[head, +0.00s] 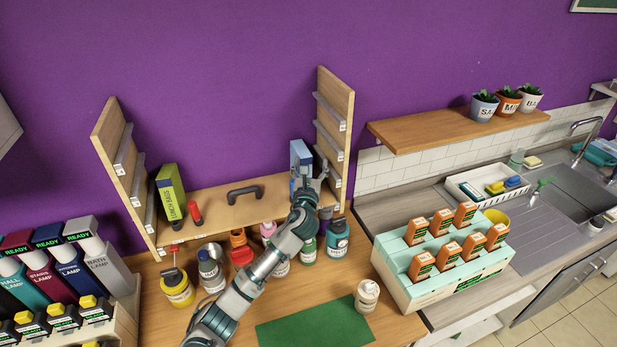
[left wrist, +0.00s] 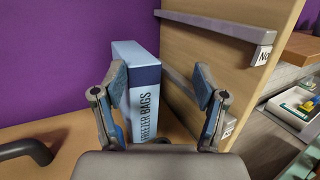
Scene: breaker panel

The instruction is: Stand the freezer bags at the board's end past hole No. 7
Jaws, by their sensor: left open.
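The freezer bags box (head: 299,152), blue with a pale top, stands upright on the wooden board (head: 222,211) near its right end. It also shows in the left wrist view (left wrist: 146,98), with its lettered spine facing me, close to the right upright panel (left wrist: 225,75). My left gripper (head: 311,180) is open at the box. In the wrist view its fingers (left wrist: 160,84) are spread, the left one overlapping the box and the right one near the panel, with a gap between box and right finger. Hole No. 7 cannot be made out. My right gripper is not in view.
A black handle (head: 245,193) sits mid-board. A green lunch bags box (head: 170,191) and a red item (head: 195,212) stand at the left end. Several jars, including a teal one (head: 337,238), line the front. A green mat (head: 312,322) lies on the table.

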